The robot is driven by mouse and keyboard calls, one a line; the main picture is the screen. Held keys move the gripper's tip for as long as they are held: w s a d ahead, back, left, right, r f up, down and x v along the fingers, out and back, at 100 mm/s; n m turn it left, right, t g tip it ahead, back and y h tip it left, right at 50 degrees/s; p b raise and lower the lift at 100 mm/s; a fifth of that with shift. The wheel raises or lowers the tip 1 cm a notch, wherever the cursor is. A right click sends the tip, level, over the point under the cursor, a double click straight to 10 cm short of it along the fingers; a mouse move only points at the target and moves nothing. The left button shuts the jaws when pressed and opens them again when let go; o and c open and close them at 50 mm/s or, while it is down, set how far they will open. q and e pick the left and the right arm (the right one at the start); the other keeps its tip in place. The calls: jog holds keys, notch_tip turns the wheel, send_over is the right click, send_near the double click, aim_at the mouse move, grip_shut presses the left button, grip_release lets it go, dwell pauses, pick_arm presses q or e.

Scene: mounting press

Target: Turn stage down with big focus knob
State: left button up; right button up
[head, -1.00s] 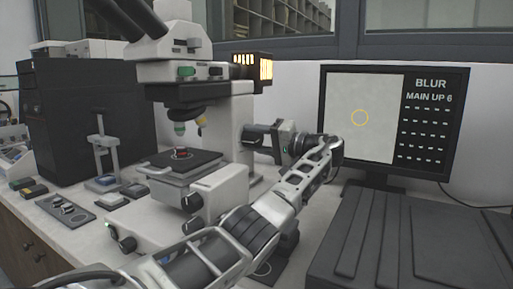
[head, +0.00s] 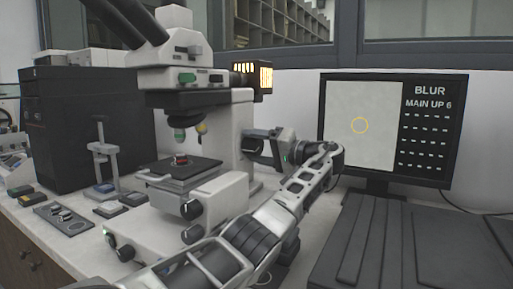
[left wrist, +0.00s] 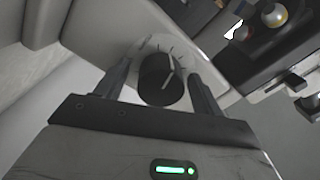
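The microscope (head: 180,75) stands on the bench with its stage (head: 185,170) below the objectives. My left gripper (head: 252,146) reaches the right side of the microscope's stand from the right. In the left wrist view, a round dark knob (left wrist: 160,80) with a white pointer line sits on a pale dial with tick marks. My left gripper's fingers (left wrist: 158,92) stand on either side of this knob, with narrow gaps showing, so it looks open around it. In the head view the gripper hides this knob. My right gripper is not in view.
The monitor (head: 362,120) reads "BLUR" and "MAIN UP 6" beside a pale picture with a yellow ring. Other dark knobs (head: 191,209) sit on the microscope's front. A black box (head: 95,125) stands at left. Dark ridged panels (head: 420,245) fill the right front.

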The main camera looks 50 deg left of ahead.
pick_arm(q)
jog(key=p+v, duration=0.1)
jog(key=v, duration=0.6)
jog(key=shift+d, duration=0.25)
jog(key=shift+w, duration=0.1)
